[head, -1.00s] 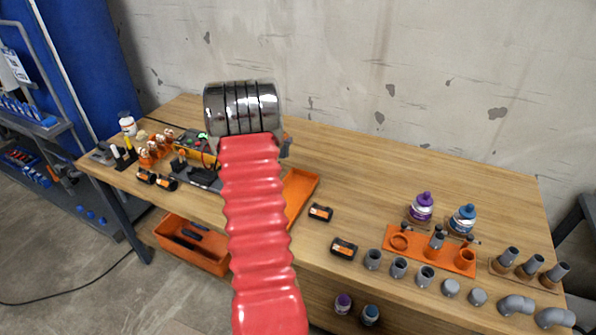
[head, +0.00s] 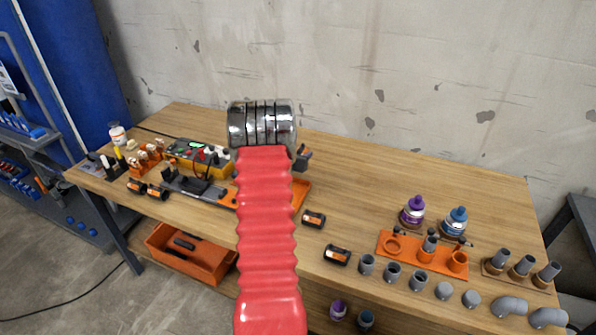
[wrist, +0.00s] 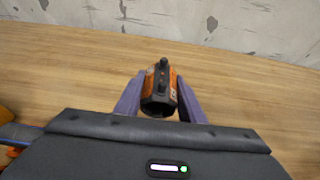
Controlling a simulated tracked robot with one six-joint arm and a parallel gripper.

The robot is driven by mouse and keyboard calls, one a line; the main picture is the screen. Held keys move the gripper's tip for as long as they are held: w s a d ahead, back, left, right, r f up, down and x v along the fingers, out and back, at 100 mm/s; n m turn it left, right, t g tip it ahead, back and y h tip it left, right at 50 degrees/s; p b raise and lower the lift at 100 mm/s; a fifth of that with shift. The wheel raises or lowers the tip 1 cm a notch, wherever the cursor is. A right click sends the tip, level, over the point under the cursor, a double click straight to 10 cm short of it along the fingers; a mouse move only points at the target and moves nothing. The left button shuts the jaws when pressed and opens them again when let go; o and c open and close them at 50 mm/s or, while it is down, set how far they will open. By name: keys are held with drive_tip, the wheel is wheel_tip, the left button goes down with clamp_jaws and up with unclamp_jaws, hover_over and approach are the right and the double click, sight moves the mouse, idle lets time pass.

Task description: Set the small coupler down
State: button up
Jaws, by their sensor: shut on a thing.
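In the wrist view my gripper (wrist: 160,103) is shut on the small coupler (wrist: 160,88), a short black sleeve with orange sides and two dark knobs on top. Its dark open end faces the camera. The wooden tabletop (wrist: 60,70) lies beyond and below it; I cannot tell whether the coupler touches it. In the head view my red arm and its chrome wrist hide the coupler. Only a dark part of my gripper (head: 302,157) shows there, to the right of the arm.
Two black-and-orange couplers lie at the middle front (head: 313,219) and nearer the edge (head: 337,255). An orange tray (head: 301,193) is partly behind my arm. The back middle is clear.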

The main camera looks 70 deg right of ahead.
drive_tip(key=shift+f, duration=1.4)
drive_tip(key=shift+f, duration=1.85)
drive_tip(key=shift+f, duration=0.1)
drive_tip(key=o, duration=1)
drive_tip(key=shift+o, duration=0.2)
drive_tip(key=v, duration=1.2)
